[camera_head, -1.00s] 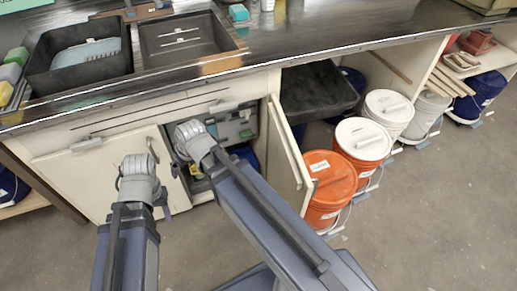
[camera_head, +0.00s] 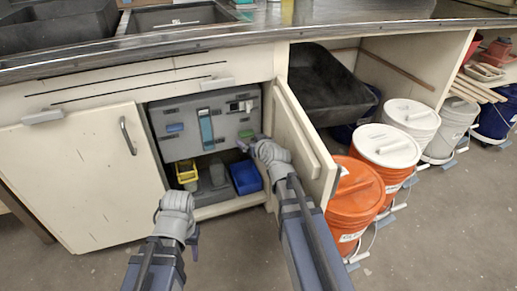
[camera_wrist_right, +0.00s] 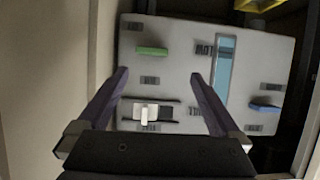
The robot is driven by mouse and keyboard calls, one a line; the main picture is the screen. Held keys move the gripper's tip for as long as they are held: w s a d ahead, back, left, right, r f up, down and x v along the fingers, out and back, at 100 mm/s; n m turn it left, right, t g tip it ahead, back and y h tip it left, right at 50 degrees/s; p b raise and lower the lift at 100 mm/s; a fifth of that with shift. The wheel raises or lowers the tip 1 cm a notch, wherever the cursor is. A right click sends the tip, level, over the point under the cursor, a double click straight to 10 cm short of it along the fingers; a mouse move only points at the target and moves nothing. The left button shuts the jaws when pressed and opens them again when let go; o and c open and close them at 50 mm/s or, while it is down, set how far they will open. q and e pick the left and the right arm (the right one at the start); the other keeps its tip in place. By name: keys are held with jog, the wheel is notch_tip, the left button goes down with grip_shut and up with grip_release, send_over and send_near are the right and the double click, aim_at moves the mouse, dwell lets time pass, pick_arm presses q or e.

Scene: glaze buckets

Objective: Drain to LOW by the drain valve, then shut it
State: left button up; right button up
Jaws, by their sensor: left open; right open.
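A grey panel (camera_head: 180,140) stands in the open cabinet. It carries a tall light-blue gauge (camera_head: 206,127), a blue handle (camera_head: 174,127) on its left and a green handle (camera_head: 246,133) at its lower right. The right wrist view shows the panel upside down, with the green handle (camera_wrist_right: 152,51), blue handle (camera_wrist_right: 265,107), a white slider (camera_wrist_right: 151,114) and a gauge (camera_wrist_right: 226,66) with a LOW mark. Small labels and the exact gauge level are unreadable. My right gripper (camera_wrist_right: 158,76) is open and empty before the panel, near the green handle. My left gripper (camera_head: 194,240) is open, low before the cabinet.
An open cabinet door (camera_head: 297,140) stands just right of my right arm. A yellow bin (camera_head: 187,172) and a blue bin (camera_head: 246,178) sit below the panel. An orange bucket (camera_head: 354,200) and white-lidded buckets stand to the right. The left door (camera_head: 75,170) is closed.

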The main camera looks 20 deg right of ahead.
aim_at(247, 134)
jog(key=shift+d+b+x, duration=0.25)
jog(key=shift+b+x, duration=0.3)
jog(key=shift+x, duration=0.8)
jog(key=shift+d+b+x, duration=0.25)
jog(key=shift+b+x, duration=0.25)
jog(key=shift+x, duration=0.9)
jog(key=shift+d+b+x, duration=0.2)
jog(key=shift+b+x, duration=0.35)
jog(key=shift+x, duration=0.8)
pick_arm(q)
notch_tip(247, 134, down, 4)
jog(key=shift+d+r, duration=0.1)
jog(key=shift+d, duration=0.05)
pick_arm(e)
jog(key=c, duration=1.3)
